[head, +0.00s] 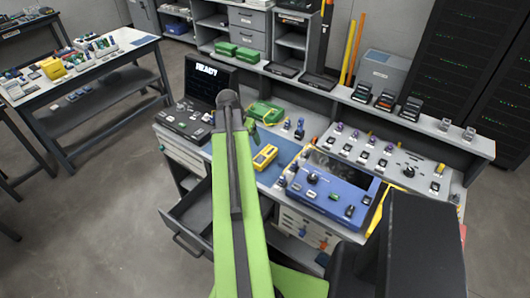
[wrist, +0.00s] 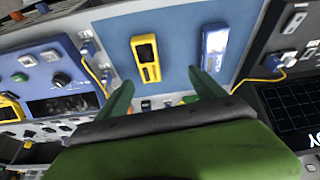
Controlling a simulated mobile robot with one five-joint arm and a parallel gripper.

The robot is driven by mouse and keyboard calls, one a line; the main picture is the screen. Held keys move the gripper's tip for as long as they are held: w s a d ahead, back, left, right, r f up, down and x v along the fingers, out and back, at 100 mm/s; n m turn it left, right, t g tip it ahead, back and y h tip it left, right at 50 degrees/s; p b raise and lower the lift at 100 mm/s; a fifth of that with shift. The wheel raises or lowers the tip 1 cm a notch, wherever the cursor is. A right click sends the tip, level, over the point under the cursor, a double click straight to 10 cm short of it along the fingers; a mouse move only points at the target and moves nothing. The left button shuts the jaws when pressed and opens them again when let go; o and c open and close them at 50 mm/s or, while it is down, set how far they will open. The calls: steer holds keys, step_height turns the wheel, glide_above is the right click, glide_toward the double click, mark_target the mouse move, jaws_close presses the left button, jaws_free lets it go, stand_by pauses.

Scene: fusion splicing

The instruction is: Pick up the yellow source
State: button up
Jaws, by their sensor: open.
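The yellow source (head: 264,157), a handheld unit with a dark screen, lies on the blue mat (head: 283,149) on the bench. In the wrist view the yellow source (wrist: 146,58) shows whole, just beyond and between the fingertips, nearer the left one. My gripper (wrist: 160,76) is open, its two green fingers apart with nothing between them. The source looks apart from both fingers; the height gap cannot be told. In the head view my green arm hides part of the bench and most of the gripper.
A blue-and-white handheld unit (wrist: 214,48) lies right of the source in the wrist view. A blue control box (head: 332,190) stands to its right in the head view. A drawer (head: 192,220) hangs open.

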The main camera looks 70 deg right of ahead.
steer(key=s+d+m, duration=0.1)
steer(key=s+d, duration=0.1)
steer(key=s, duration=0.2)
steer(key=b, duration=1.2)
glide_toward(266, 153)
steer(key=x, duration=0.5)
steer(key=shift+w+d+f, duration=0.2)
steer(key=shift+d+p, duration=0.1)
steer(key=shift+p, duration=0.2)
steer(key=b+x, duration=0.5)
steer(key=shift+s+f, duration=0.2)
steer(key=shift+s, duration=0.05)
steer(key=shift+r, duration=0.25)
steer(key=shift+f, duration=0.15)
jaws_close()
